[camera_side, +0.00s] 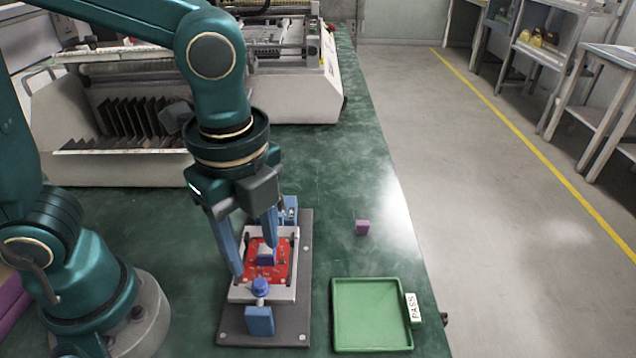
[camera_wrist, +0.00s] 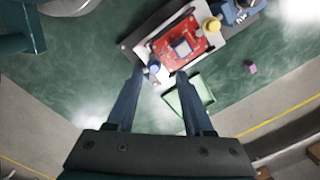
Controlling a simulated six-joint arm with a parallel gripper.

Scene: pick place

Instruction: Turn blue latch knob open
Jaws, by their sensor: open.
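The blue latch knob (camera_side: 260,287) stands at the near edge of a metal fixture (camera_side: 305,262) that holds a red circuit board (camera_side: 282,268). It also shows in the wrist view (camera_wrist: 154,67). My gripper (camera_side: 254,258) is open above the fixture, with nothing held. Its fingers reach down at the left and far side of the knob in the side view. In the wrist view, my gripper (camera_wrist: 161,73) has the knob between its fingertips, closer to the left one. I cannot tell whether a finger touches it. A blue block (camera_side: 259,321) stands just in front of the knob.
A green tray (camera_side: 336,320) with a "PASS" label (camera_side: 413,308) lies right of the fixture. A small purple cube (camera_side: 362,227) lies on the green table behind the tray. A yellow knob (camera_wrist: 212,25) is at the fixture's other end. A large machine (camera_side: 300,95) stands at the back.

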